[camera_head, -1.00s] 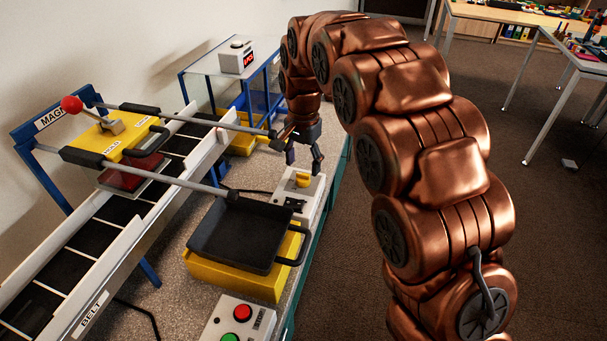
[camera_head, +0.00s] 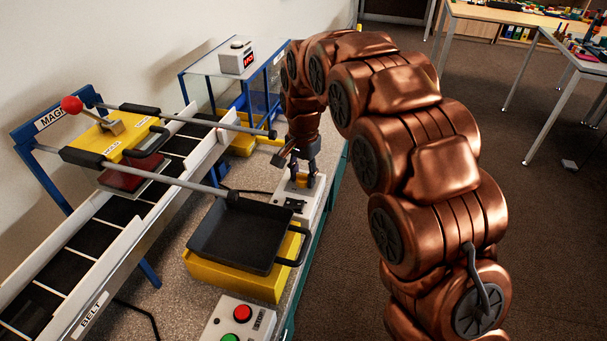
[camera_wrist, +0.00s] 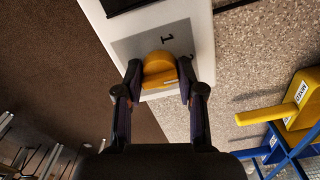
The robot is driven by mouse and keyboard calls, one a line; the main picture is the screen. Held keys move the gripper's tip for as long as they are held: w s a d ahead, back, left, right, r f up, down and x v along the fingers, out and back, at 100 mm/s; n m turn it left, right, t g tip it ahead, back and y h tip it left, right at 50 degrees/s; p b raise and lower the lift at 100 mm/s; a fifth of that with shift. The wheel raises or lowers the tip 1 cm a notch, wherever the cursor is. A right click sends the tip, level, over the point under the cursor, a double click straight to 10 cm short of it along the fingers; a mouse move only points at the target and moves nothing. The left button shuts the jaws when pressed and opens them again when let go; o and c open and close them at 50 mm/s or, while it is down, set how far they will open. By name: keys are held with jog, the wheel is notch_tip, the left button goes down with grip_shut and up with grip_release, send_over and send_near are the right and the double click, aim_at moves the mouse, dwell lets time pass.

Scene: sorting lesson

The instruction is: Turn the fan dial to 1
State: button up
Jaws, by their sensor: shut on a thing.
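The fan dial (camera_wrist: 160,72) is a yellow knob on a grey plate of a white control box (camera_wrist: 190,12). In the wrist view the mark "1" shows just above it, and part of another mark shows to its right. My gripper (camera_wrist: 160,84) is shut on the dial, with one finger on each side. In the head view my gripper (camera_head: 302,172) points down over the white box (camera_head: 312,200), and the dial (camera_head: 301,180) shows partly between the fingers. I cannot tell which mark the dial points at.
A black tray (camera_head: 213,243) on a yellow box stands in front of the control box. The conveyor belt (camera_head: 70,235) and a magnet frame with long bars are on the left. A panel with red and green buttons (camera_head: 242,313) is nearest. A yellow piece labelled MIXED (camera_wrist: 303,98) lies at right.

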jog(key=c, duration=0.3)
jog(key=shift+c, duration=0.2)
jog(key=shift+n, duration=0.3)
jog(key=n, duration=0.5)
jog(key=n+p, duration=0.1)
jog(key=n, duration=0.5)
jog(key=shift+n, duration=0.3)
jog(key=o, duration=1.1)
jog(key=shift+o, duration=0.2)
